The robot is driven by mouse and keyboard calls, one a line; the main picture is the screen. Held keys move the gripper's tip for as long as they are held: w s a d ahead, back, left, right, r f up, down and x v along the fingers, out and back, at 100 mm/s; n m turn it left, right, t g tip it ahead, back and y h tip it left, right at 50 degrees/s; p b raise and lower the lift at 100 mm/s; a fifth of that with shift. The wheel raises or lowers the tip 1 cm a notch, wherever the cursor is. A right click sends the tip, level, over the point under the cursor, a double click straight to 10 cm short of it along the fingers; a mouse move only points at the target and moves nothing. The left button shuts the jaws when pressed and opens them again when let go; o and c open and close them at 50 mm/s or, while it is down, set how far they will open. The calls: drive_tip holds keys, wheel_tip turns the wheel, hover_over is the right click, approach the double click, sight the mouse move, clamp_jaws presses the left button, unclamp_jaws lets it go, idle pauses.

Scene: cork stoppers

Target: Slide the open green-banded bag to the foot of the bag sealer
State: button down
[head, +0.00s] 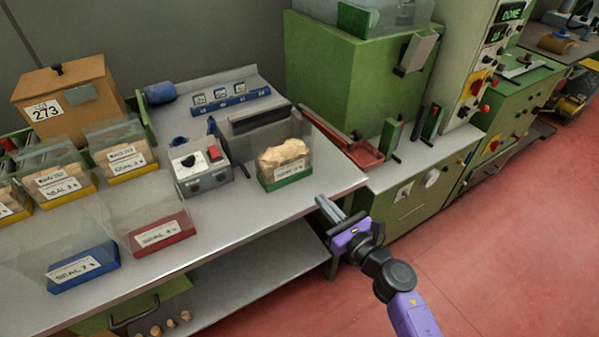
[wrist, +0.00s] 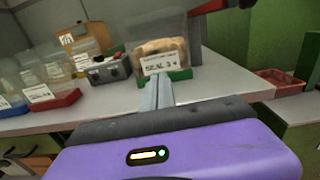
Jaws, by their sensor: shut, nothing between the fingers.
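The green-banded bag (head: 287,166) stands upright on the grey bench, clear-sided and holding pale cork stoppers, with a white label. It is right beside the bag sealer (head: 259,126), whose dark bar is just behind it; I cannot tell whether they touch. In the wrist view the green-banded bag (wrist: 161,58) is straight ahead of the fingers. My gripper (head: 322,201) is shut and empty, off the bench's front right edge, apart from the bag. Its closed fingers (wrist: 156,92) also show in the wrist view, pointing toward the green band.
A grey control box (head: 200,174) stands left of the bag. A red-banded bag (head: 160,232), a blue-banded bag (head: 83,268) and yellow-banded bags (head: 125,157) stand farther left. A red tray (head: 364,154) is to the right. The bench front near the green-banded bag is clear.

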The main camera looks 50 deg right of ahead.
sight(290, 165)
drive_tip(key=p+x, duration=0.1)
drive_tip(key=x, duration=1.2)
drive_tip(key=shift+w+r+p, duration=0.1)
drive_tip(key=shift+w+p, duration=0.15)
drive_tip(key=shift+p, duration=0.05)
drive_tip(key=b+x, duration=0.2)
drive_tip(key=x, duration=0.6)
drive_tip(key=shift+s, duration=0.15)
